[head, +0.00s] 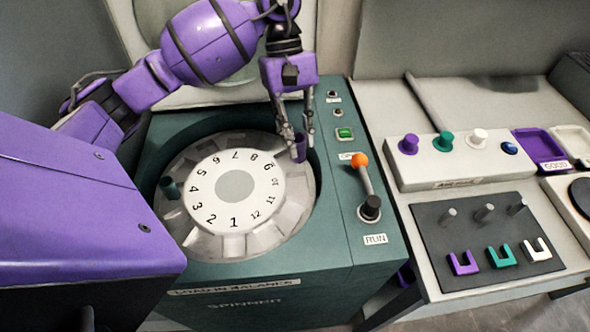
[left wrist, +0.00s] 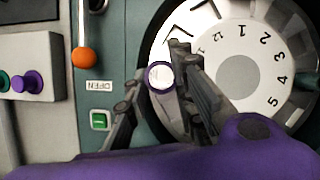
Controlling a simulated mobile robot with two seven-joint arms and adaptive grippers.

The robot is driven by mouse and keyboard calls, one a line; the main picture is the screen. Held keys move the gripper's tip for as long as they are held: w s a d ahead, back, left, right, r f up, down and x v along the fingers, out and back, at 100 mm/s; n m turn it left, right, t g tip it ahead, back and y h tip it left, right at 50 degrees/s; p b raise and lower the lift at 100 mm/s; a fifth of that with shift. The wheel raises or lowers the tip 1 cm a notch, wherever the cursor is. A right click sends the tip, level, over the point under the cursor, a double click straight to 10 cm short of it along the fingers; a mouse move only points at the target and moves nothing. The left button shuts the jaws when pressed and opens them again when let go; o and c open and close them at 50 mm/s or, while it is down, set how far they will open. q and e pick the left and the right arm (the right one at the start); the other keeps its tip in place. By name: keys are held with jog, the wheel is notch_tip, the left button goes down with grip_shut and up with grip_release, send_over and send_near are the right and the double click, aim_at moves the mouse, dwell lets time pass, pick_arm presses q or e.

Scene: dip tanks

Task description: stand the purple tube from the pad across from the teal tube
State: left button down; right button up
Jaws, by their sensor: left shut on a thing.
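My left gripper (head: 297,138) is shut on the purple tube (head: 300,150), held upright over the upper right rim of the rotor (head: 235,187), near numbers 9 and 10. In the left wrist view the tube (left wrist: 160,76) shows its pale round top between the fingers (left wrist: 165,95). I cannot tell whether its bottom is in a slot. The teal tube (head: 171,187) stands in the rotor's left side, by number 4, roughly opposite the held tube. The dark pad (head: 440,225) lies at the right, with no tube visible on it. My right gripper is not in view.
The spinner's panel has a green button (head: 344,134) and an orange-knobbed lever (head: 361,162) close to my gripper's right. A grey box (head: 440,168) with coloured knobs and a purple tray (head: 538,147) stand on the right bench. The pad carries several pegs and U-shaped pieces.

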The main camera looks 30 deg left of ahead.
pick_arm(q)
jog(key=shift+w+a, duration=0.15)
jog(key=shift+w, duration=0.1)
jog(key=shift+f, duration=0.1)
notch_tip(320, 180, down, 6)
jog(key=shift+f+p, duration=0.25)
jog(key=shift+p, duration=0.2)
notch_tip(320, 180, down, 2)
jog(key=shift+f, duration=0.55)
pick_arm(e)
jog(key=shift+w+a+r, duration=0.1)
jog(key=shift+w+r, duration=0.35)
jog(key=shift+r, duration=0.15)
pick_arm(q)
jog(key=shift+f+b, duration=0.3)
jog(key=shift+f, duration=0.3)
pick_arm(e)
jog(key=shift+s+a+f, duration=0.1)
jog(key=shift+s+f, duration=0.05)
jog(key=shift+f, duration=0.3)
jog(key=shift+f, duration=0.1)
